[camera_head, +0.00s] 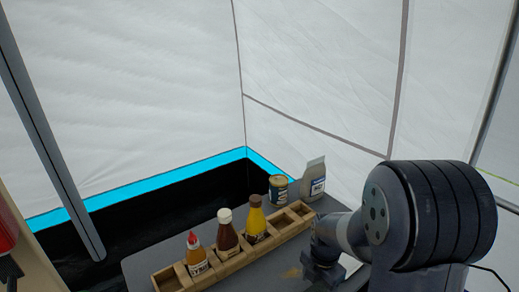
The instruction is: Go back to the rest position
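My arm reaches in from the lower right. My gripper (324,270) appears as a dark shape at its end, beside the right end of the wooden rack, low over the grey table (285,262). Its fingertips cannot be made out, so I cannot see whether it is open or shut, or whether it holds anything.
A can (278,189) and a grey pouch (313,182) stand behind. A tent pole (50,140) rises left.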

